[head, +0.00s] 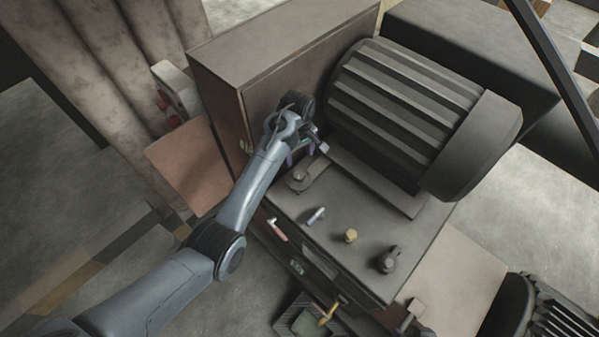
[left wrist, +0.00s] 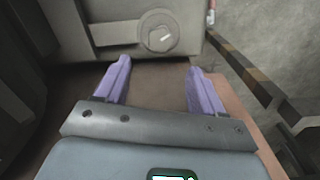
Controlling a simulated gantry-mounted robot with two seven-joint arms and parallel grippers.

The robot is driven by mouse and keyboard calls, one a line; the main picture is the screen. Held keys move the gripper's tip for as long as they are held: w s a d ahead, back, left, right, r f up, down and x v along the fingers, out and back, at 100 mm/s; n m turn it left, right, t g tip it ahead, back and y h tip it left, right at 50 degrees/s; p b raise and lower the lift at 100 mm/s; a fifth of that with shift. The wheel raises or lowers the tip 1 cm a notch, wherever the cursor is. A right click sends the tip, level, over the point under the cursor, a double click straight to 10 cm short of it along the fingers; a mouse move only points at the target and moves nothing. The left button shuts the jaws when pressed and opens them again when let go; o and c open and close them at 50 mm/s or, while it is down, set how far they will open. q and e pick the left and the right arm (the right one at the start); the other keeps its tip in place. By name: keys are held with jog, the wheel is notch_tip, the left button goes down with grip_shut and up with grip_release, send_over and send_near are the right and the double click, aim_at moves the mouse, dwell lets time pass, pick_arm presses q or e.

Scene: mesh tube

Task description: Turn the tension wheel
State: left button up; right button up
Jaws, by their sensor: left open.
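A round, flat grey disc with a small pale mark on it, likely the tension wheel (left wrist: 156,31), is on a grey plate at the top middle of the left wrist view. My left gripper (left wrist: 158,68) is open, with its two purple fingers apart and nothing between them. The disc is beyond the fingertips, and no contact shows. In the head view my left gripper (head: 301,153) is above the machine's deck, between the brown cabinet and the ribbed motor. A round fitting (head: 298,181) is just below it; I cannot tell if it is the same disc. My right gripper is not seen.
The ribbed motor (head: 395,105) stands close to the gripper's right. The brown cabinet (head: 275,60) rises behind it. The deck carries a small pale lever (head: 316,215), a brass bolt (head: 350,236) and a dark knob (head: 388,260). The deck's front is mostly open.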

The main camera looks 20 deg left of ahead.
aim_at(299, 173)
pick_arm(q)
notch_tip(299, 173, down, 10)
jog(key=shift+f, duration=0.15)
dwell(0.4)
jog(key=shift+c, duration=0.2)
jog(key=c, duration=1)
